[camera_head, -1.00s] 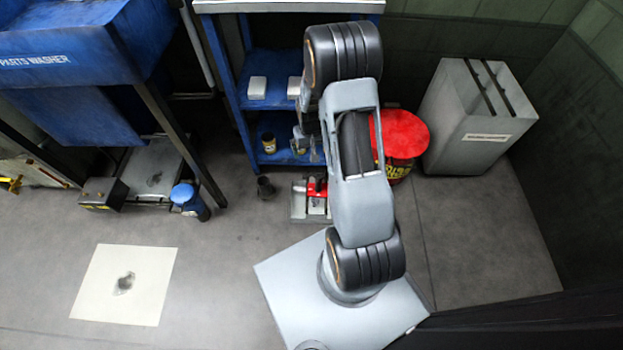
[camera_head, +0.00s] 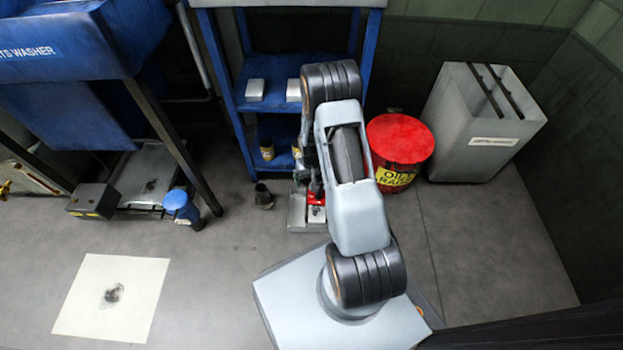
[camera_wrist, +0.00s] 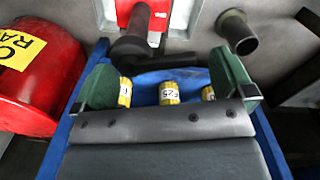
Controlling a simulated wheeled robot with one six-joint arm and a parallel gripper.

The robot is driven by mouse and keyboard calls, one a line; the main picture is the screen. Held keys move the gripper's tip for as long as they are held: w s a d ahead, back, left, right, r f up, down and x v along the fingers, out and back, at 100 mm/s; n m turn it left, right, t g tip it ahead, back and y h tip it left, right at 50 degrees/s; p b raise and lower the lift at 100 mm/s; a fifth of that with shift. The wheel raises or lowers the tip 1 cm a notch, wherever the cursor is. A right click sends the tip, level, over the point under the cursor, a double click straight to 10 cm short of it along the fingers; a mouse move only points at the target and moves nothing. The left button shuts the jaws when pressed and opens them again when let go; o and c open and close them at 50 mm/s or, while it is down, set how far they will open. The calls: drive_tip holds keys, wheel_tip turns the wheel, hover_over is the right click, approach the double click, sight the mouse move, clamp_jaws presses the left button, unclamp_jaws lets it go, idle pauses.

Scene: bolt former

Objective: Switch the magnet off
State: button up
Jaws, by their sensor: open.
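What looks like the magnet is a red block (camera_head: 316,198) on a grey plate (camera_head: 298,212), on the floor in front of the blue shelf. In the wrist view the red block (camera_wrist: 158,20) is at the top, with a dark round-ended lever (camera_wrist: 130,45) in front of it. My gripper (camera_wrist: 167,84) is open, its two green fingertips wide apart with nothing held. The lever's end appears beyond the gap, nearer the left fingertip; I cannot tell the distance. In the head view my arm hides most of the gripper.
A red oily-rags can (camera_head: 400,150) stands right of my arm, near a grey bin (camera_head: 487,125). The blue shelf (camera_head: 285,100) holds yellow cans (camera_wrist: 168,92). A dark cup (camera_head: 264,196) stands left of the plate.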

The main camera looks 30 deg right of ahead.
drive_tip(key=shift+f, duration=0.15)
drive_tip(key=c, duration=0.8)
drive_tip(key=shift+o, duration=0.2)
drive_tip(key=m, duration=0.2)
drive_tip(key=w+m, duration=0.1)
drive_tip(key=m, duration=0.1)
drive_tip(key=shift+d+p, duration=0.2)
drive_tip(key=shift+p, duration=0.2)
drive_tip(key=o, duration=0.8)
drive_tip(key=shift+c, duration=0.2)
wheel_tip(320, 180, up, 14)
drive_tip(key=p, duration=0.5)
drive_tip(key=shift+f, duration=0.1)
